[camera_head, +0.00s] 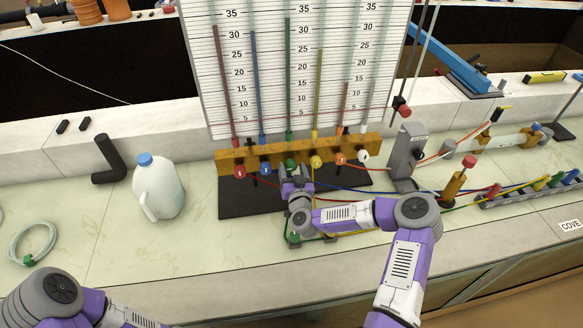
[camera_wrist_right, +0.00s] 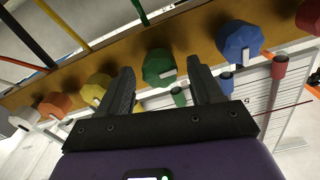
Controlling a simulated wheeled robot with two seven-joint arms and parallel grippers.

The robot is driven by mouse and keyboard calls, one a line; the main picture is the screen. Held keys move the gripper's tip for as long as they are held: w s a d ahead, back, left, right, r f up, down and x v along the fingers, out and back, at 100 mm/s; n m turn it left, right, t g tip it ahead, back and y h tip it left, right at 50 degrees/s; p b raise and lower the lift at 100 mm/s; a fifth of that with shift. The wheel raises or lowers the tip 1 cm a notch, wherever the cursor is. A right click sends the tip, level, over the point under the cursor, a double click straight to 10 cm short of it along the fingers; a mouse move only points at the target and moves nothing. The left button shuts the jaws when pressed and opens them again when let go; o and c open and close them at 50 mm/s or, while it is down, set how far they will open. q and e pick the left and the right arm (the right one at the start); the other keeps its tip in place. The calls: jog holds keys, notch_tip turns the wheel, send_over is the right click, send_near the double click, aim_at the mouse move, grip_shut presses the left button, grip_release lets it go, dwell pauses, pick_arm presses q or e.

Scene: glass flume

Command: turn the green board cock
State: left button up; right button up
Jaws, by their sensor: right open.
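The green board cock (camera_wrist_right: 159,67) is a faceted knob on the front of the brown wooden rail (camera_head: 226,155), below the manometer board's green tube. In the head view the cock (camera_head: 291,162) is partly hidden behind my right gripper (camera_head: 295,170). In the right wrist view my right gripper (camera_wrist_right: 161,78) is open, its two fingers apart with the green cock between and just beyond their tips. I cannot tell whether either finger touches it. A small white mark shows on the cock's lower edge. My left arm shows at the lower left, but its gripper is out of view.
The blue cock (camera_wrist_right: 239,42) and yellow cock (camera_wrist_right: 97,88) flank the green one closely. A red cock (camera_head: 240,171) sits further left. Coloured hoses run right over the dark base (camera_head: 236,205). A white jug (camera_head: 158,188) stands left; the counter between is clear.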

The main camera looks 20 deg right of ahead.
jog(key=shift+x, duration=0.8)
jog(key=shift+c, duration=0.4)
jog(key=c, duration=0.9)
jog(key=shift+c, duration=0.2)
